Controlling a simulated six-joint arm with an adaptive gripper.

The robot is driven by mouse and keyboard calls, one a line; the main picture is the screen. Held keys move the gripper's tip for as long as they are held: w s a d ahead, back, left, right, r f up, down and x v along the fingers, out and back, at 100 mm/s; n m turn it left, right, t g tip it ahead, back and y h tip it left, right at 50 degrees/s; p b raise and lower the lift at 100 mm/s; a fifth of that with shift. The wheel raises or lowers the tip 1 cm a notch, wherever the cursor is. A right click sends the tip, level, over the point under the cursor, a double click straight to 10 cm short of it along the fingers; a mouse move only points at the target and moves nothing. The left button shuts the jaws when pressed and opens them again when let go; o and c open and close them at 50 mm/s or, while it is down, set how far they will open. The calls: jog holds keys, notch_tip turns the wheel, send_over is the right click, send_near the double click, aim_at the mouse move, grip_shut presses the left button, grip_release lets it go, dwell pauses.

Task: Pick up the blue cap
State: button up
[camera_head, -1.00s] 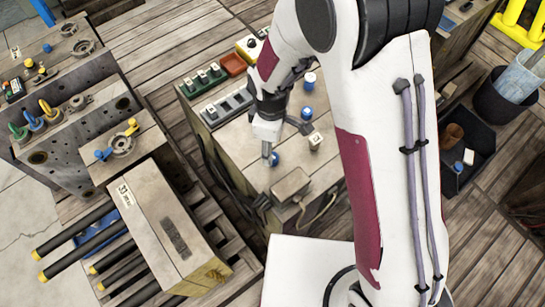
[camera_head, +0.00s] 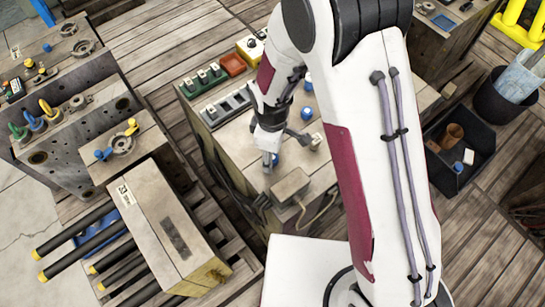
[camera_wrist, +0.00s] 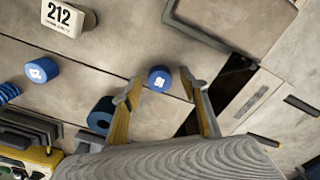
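A small blue cap (camera_wrist: 160,79) with a white number on top stands on the bench between the open fingertips of my gripper (camera_wrist: 161,90) in the wrist view. I cannot tell how far below the tips it is. In the head view this cap (camera_head: 276,159) is beside my gripper's near finger, partly hidden. My gripper (camera_head: 284,150) is open and empty, pointing down. A second blue numbered cap (camera_wrist: 42,70) stands to the left in the wrist view, and it also shows in the head view (camera_head: 307,113).
A cream block marked 212 (camera_wrist: 67,17) is close to the caps. A dark blue ring-shaped piece (camera_wrist: 101,114) is left of my fingers. A beige box (camera_head: 290,187) sits at the bench's near edge. Switch trays (camera_head: 229,105) line its left side.

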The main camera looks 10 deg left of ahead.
jog(key=c, duration=0.7)
jog(key=shift+c, duration=0.2)
jog(key=shift+r, duration=0.1)
notch_tip(320, 180, up, 10)
dwell(0.4)
dwell(0.4)
